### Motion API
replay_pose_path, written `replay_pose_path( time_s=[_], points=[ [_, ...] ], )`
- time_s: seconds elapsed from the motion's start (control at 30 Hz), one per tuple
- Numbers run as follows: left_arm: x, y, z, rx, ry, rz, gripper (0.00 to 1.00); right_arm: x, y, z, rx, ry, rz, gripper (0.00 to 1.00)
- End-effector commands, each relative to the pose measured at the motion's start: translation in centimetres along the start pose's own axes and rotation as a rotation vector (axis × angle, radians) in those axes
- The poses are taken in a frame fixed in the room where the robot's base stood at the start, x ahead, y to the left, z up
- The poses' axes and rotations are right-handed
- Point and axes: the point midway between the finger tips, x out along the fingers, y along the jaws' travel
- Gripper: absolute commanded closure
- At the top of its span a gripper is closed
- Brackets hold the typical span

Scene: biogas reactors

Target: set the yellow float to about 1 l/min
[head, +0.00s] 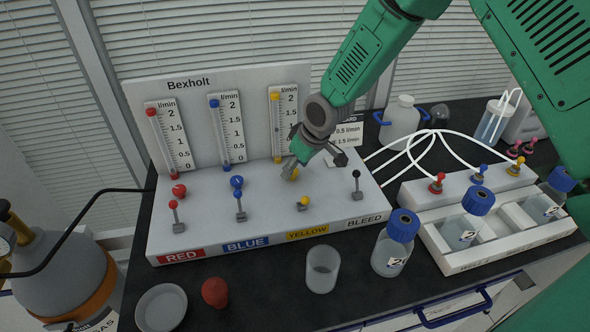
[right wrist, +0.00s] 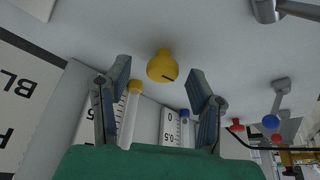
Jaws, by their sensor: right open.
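The yellow flowmeter (head: 285,120) is the rightmost of three scaled tubes on the Bexholt panel, with yellow ends and a scale marked up to 2 l/min. Its float is too small to read surely. The yellow knob (right wrist: 163,67) has a dark line on its face. In the head view the knob (head: 289,173) is partly covered by my right gripper (head: 299,163). In the right wrist view my right gripper (right wrist: 158,71) is open, its fingers apart on either side of the knob, with gaps showing. My left gripper is not in view.
A yellow lever (head: 303,203) stands in front of the knob, a black bleed lever (head: 356,183) to its right. The blue knob (head: 237,182) is to its left. A card (head: 347,134) stands behind my gripper. A beaker (head: 322,269) and bottle (head: 394,247) stand in front.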

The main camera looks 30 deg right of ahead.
Motion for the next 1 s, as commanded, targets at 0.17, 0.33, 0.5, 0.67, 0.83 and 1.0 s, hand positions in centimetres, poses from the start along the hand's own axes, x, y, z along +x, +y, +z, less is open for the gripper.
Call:
replay_pose_path(
  time_s=[0.17, 0.33, 0.5, 0.67, 0.83, 1.0],
  points=[
    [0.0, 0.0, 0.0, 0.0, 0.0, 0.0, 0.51, -4.0, 0.1, 0.0, 0.001, 0.005, 0.0, 0.51],
    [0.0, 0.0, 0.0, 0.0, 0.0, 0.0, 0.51, -7.4, 0.2, 0.1, 0.003, 0.003, 0.0, 0.51],
    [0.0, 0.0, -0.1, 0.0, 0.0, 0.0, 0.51, -9.7, 0.3, 0.2, 0.002, 0.0, -0.001, 0.51],
    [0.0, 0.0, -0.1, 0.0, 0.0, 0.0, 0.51, -10.5, 0.3, 0.3, 0.002, -0.002, -0.002, 0.51],
    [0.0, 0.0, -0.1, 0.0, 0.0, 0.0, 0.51, -10.6, 0.3, 0.3, 0.002, -0.002, -0.001, 0.51],
    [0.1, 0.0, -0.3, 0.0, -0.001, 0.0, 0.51, -10.6, 0.3, 0.3, 0.002, -0.002, -0.001, 0.51]
  ],
)
